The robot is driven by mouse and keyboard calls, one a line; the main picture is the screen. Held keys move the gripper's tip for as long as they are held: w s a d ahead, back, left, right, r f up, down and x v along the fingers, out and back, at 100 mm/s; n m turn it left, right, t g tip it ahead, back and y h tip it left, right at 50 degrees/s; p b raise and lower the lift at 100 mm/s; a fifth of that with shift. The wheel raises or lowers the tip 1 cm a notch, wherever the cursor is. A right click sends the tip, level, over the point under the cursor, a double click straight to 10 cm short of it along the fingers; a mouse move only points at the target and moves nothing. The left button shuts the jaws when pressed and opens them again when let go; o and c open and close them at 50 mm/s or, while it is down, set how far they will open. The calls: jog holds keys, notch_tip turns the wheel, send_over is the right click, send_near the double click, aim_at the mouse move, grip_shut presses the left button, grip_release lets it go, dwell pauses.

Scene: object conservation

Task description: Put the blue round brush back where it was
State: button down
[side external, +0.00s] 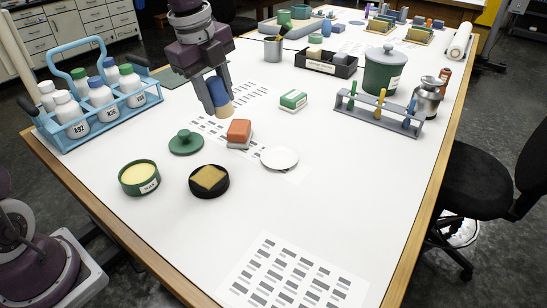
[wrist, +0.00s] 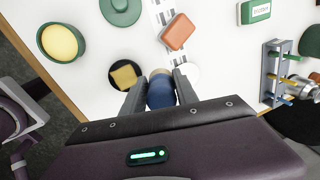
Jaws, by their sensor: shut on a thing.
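The blue round brush (side external: 219,91) has a blue body and a beige lower end. My gripper (side external: 216,101) is shut on it and holds it with the beige end down, near the orange block (side external: 239,130). In the wrist view the brush (wrist: 161,93) sits between the two fingers of my gripper (wrist: 160,88). I cannot tell from these frames whether its lower end touches the table. The orange block lies on a grey base, in front of the brush in the side view.
Near the brush are a green lid (side external: 186,142), a white disc (side external: 279,158), a black dish with a tan sponge (side external: 209,181) and a green tub (side external: 139,178). A blue bottle carrier (side external: 97,115) stands left, a grey rack (side external: 378,119) right. The front table is mostly clear.

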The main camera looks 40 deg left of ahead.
jog(key=w+d+f+m+g+y, duration=0.1)
jog(key=w+d+f+m, duration=0.25)
jog(key=w+d, duration=0.5)
notch_tip(320, 180, down, 10)
jog(key=shift+w+d+r, duration=0.15)
jog(key=shift+r, duration=0.05)
jog(key=shift+f, duration=0.1)
jog(key=c, duration=0.9)
grip_release()
jog(key=shift+c, duration=0.2)
notch_tip(320, 180, up, 12)
jog(key=d, duration=0.1)
jog(key=shift+s, duration=0.45)
